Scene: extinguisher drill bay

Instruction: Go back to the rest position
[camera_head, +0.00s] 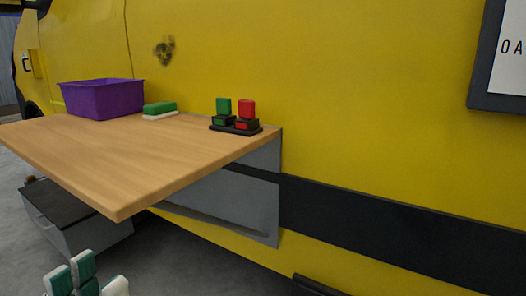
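My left gripper (86,278) shows at the bottom left edge of the head view, with teal and white finger parts. It is low, in front of the wooden table (120,165) and below its near corner, apart from it. Only its upper end is in the picture, and I cannot tell how far its fingers are apart. I see nothing held in the visible part. My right gripper is not in view.
On the table stand a purple bin (103,100), a green and white block (160,109), and a dark base (236,128) with a green and a red piece. A yellow van side (380,110) stands behind. A grey box (75,222) sits below the table.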

